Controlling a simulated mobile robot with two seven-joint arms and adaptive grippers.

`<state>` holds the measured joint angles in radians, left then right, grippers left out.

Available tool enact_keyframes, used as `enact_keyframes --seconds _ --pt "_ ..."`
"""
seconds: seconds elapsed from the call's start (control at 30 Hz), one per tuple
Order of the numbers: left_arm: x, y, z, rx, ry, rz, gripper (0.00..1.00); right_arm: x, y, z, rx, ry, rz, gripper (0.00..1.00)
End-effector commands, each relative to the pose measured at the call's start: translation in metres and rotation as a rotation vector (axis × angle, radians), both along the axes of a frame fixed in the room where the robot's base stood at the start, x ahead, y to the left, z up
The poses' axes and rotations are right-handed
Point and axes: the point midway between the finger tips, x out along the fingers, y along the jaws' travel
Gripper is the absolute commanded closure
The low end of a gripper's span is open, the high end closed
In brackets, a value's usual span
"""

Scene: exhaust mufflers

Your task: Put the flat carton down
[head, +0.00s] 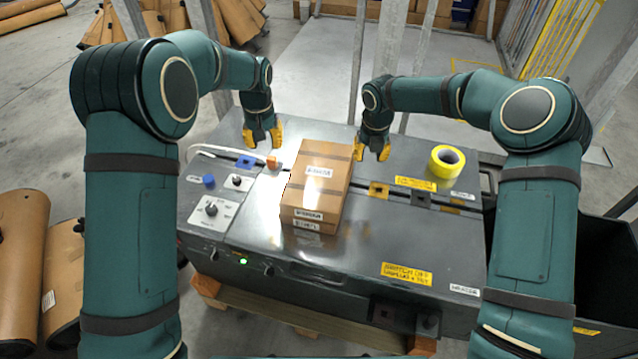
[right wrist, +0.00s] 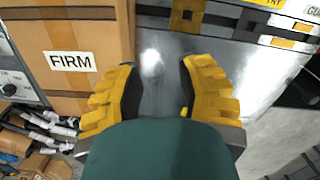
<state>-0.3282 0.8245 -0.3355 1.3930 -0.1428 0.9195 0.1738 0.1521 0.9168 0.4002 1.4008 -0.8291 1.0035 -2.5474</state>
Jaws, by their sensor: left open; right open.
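The flat carton (head: 317,190) is a brown cardboard box with dark straps and white labels. It lies on the metal top of the grey workbench (head: 245,220). In the right wrist view the carton (right wrist: 65,25) fills the upper left, with a label reading FIRM. My left gripper (head: 262,138) is open and empty, behind and to the left of the carton. My right gripper (head: 373,150) is open and empty, beside the carton's far right corner and apart from it. Its yellow fingers (right wrist: 158,90) show bare bench top between them.
A yellow tape roll (head: 446,161) stands on the bench at the right. A control panel with knobs (head: 213,211) and a blue button (head: 209,181) is at the left, near a white cable with an orange end (head: 272,162). A dark bin (head: 600,250) stands at the right.

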Motion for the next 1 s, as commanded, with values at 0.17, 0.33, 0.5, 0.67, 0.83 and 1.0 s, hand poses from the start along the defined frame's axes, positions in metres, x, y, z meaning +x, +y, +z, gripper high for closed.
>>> enact_keyframes --seconds 0.17,0.33,0.5,0.67,0.83,1.0 --pt "0.0 0.0 0.0 0.0 0.0 0.0 0.64 -0.002 0.0 0.032 -0.001 -0.001 0.0 0.64" --pt "0.0 0.0 0.0 0.0 0.0 0.0 0.64 -0.004 0.0 0.048 -0.001 0.0 0.0 0.64" --pt "0.0 0.0 0.0 0.0 0.0 0.0 0.64 -0.004 0.0 0.052 0.0 0.001 0.0 0.64" --pt "0.0 0.0 0.0 0.0 0.0 0.0 0.64 -0.004 0.0 0.052 0.0 0.001 0.0 0.64" --pt "0.0 0.0 0.0 0.0 0.0 0.0 0.64 -0.004 0.0 0.051 0.0 0.001 0.0 0.64" --pt "0.0 0.0 0.0 0.0 0.0 0.0 0.64 -0.004 0.0 0.051 0.0 0.001 0.001 0.64"
